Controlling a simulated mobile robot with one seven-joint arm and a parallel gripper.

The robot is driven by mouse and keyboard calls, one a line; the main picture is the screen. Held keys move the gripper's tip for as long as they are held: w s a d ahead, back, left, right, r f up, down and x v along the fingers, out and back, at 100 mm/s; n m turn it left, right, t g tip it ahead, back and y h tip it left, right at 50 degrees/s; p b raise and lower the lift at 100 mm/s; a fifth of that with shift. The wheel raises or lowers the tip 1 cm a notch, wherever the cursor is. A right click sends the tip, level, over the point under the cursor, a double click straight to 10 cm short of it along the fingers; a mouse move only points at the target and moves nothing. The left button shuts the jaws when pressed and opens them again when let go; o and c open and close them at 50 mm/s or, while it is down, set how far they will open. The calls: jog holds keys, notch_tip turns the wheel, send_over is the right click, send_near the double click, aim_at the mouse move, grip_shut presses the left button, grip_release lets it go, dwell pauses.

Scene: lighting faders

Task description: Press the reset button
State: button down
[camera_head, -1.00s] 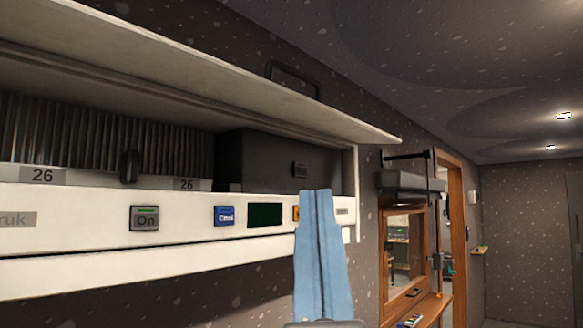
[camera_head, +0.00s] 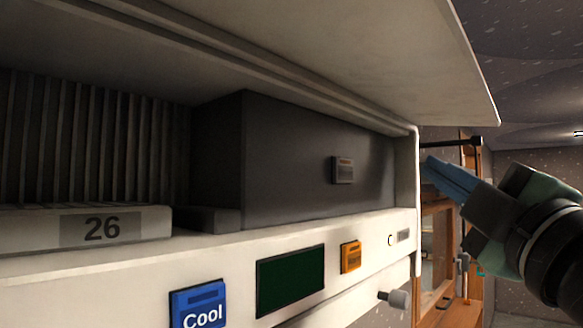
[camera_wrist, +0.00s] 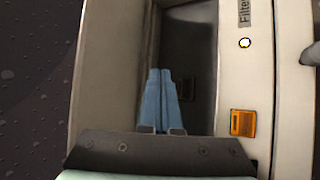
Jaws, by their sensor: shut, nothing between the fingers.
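A small grey button (camera_head: 342,170) sits on the dark panel inside the open recess. Its label is too small to read, so I cannot tell whether it is the reset button. In the wrist view that button (camera_wrist: 187,88) shows just right of my fingertips, close to them in the picture. My gripper (camera_head: 430,172) has blue fingers that are shut together and empty. In the head view it is right of the recess's end wall, pointing left. In the wrist view the fingers (camera_wrist: 165,75) lie over the recess opening.
The white front strip (camera_head: 215,260) carries a blue "Cool" button (camera_head: 198,308), a dark green display (camera_head: 290,281), an orange button (camera_head: 350,257) and a small round light (camera_head: 390,240). A grey knob (camera_head: 395,298) sticks out below. A raised white lid (camera_head: 400,50) overhangs the recess.

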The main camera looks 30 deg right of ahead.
jog(key=p, duration=0.2)
send_near(350, 163)
notch_tip(350, 163, up, 3)
jog(key=w+d, duration=0.2)
jog(key=d, duration=0.1)
jog(key=shift+w+a+f, duration=0.1)
jog(key=shift+w+a, duration=0.15)
jog(key=shift+w, duration=0.2)
jog(key=shift+w+a+f, duration=0.1)
jog(key=shift+w+a, duration=0.1)
jog(key=shift+w, duration=0.25)
jog(key=shift+w, duration=0.15)
dwell(1.4)
jog(key=shift+w+a, duration=0.2)
jog(key=shift+w, duration=0.05)
jog(key=shift+w+a, duration=0.1)
jog(key=shift+w, duration=0.2)
dwell(0.8)
jog(key=shift+s+d+b, duration=0.25)
jog(key=shift+s+b, duration=0.2)
jog(key=shift+s, duration=0.25)
